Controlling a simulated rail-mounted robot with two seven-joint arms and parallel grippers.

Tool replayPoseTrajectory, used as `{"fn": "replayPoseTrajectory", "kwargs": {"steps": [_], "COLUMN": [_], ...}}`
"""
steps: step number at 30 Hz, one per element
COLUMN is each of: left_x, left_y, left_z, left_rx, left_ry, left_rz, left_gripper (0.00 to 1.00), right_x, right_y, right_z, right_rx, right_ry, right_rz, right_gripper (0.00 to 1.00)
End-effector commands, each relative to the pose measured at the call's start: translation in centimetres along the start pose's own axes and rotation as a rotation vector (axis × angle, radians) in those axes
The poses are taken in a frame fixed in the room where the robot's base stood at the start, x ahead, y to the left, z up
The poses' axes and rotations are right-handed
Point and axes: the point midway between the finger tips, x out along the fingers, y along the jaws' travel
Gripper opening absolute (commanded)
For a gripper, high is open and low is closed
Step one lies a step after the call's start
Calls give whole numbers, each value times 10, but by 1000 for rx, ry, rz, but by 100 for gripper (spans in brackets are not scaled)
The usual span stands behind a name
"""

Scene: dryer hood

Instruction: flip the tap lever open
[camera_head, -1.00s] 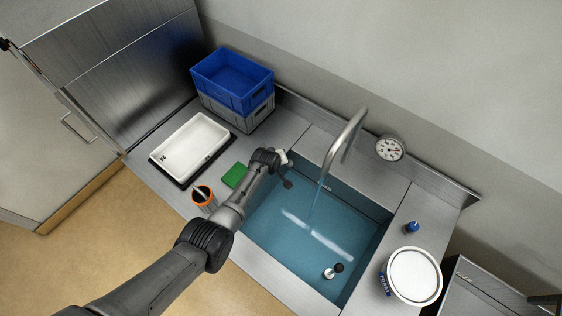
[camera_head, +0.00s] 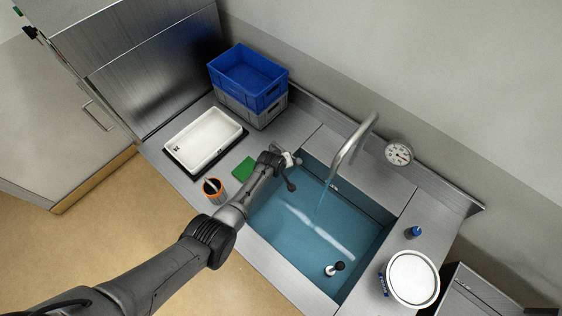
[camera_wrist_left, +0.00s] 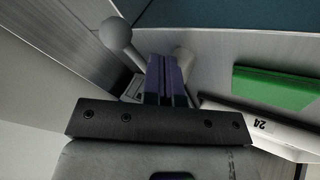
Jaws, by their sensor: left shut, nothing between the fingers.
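The steel tap (camera_head: 352,143) arches over the water-filled sink (camera_head: 350,238), and a thin pale streak hangs below its mouth. My left gripper (camera_head: 292,163) is at the sink's back left corner, left of the tap, partly hidden by my own wrist. In the left wrist view the purple fingers (camera_wrist_left: 167,75) are together and empty. A grey round-ended knob on a stem, which looks like the tap lever (camera_wrist_left: 116,34), is just left of the fingertips. Another pale rounded shape is partly behind them. I cannot tell whether the fingers touch either. My right gripper is out of view.
A blue crate (camera_head: 248,75) on a grey crate, a white tray (camera_head: 205,138), a green sponge (camera_head: 244,168) and an orange-rimmed cup (camera_head: 213,190) are left of the sink. A dial (camera_head: 399,153), a blue bottle (camera_head: 413,232) and a white tub (camera_head: 412,279) are right.

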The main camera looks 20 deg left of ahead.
Motion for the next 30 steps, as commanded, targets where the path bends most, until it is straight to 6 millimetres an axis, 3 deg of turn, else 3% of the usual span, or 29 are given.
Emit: {"fn": "replayPoseTrajectory", "kwargs": {"steps": [1,3,19,30], "left_x": [-12,-19,-82,-105], "left_y": [-1,-5,10,16], "left_z": [0,4,16,19], "left_rx": [0,2,2,2], "left_ry": [-2,-2,1,1], "left_rz": [-1,0,4,3], "left_gripper": [0,0,0,0], "right_x": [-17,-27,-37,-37], "right_y": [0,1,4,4], "right_z": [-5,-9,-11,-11], "right_rx": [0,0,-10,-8], "right_ry": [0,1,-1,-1], "right_rz": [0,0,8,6], "right_gripper": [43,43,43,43]}}
